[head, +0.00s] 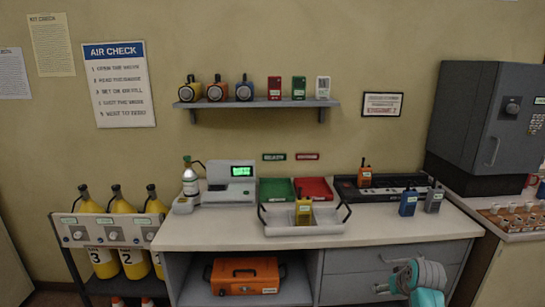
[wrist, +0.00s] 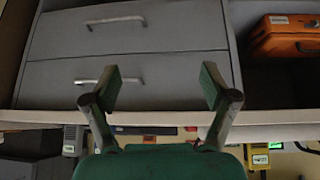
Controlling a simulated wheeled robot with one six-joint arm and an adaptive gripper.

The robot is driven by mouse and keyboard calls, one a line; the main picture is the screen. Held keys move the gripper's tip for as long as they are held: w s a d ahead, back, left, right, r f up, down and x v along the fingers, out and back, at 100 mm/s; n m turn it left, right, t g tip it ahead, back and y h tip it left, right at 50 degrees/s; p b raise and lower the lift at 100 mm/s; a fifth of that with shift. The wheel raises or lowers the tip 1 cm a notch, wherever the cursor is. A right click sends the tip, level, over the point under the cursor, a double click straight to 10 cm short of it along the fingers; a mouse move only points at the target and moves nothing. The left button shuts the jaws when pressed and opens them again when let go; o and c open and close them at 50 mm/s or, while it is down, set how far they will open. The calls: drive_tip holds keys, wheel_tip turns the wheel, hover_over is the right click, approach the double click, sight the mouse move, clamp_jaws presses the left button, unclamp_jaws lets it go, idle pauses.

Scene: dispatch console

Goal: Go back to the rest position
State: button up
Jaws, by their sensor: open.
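My gripper (wrist: 160,88) is open and empty in the wrist view, with its two fingertips apart and nothing between them. Beyond it are the grey drawers (wrist: 125,68) of the console, which appear upside down there. In the head view my teal arm and gripper (head: 382,288) are at the lower right, in front of the same drawers (head: 345,288) and below the countertop (head: 400,232). No rest position is marked in either view.
An orange case (head: 245,276) lies on the open shelf.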

drive_tip(key=s+a+f+t, duration=0.1)
drive_tip(key=s+a+f, duration=0.4)
drive_tip(key=s+f, duration=0.5)
drive_tip(key=s+a+f+t, duration=0.2)
drive_tip(key=s+a+f, duration=0.4)
drive_tip(key=s, duration=0.5)
drive_tip(key=s+a+t, duration=0.1)
drive_tip(key=s+a, duration=0.1)
drive_tip(key=s, duration=0.7)
drive_tip(key=s+a+t, duration=0.1)
drive_tip(key=s+a, duration=0.1)
drive_tip(key=s, duration=0.6)
drive_tip(key=s+a+r+t, duration=0.1)
drive_tip(key=s+r, duration=0.8)
drive_tip(key=s, duration=0.2)
drive_tip(key=s+a+r+t, duration=0.2)
drive_tip(key=s+r, duration=0.8)
drive_tip(key=s, duration=0.1)
drive_tip(key=shift+s+a, duration=0.25)
drive_tip(key=shift+s, duration=0.05)
drive_tip(key=shift+r, duration=0.1)
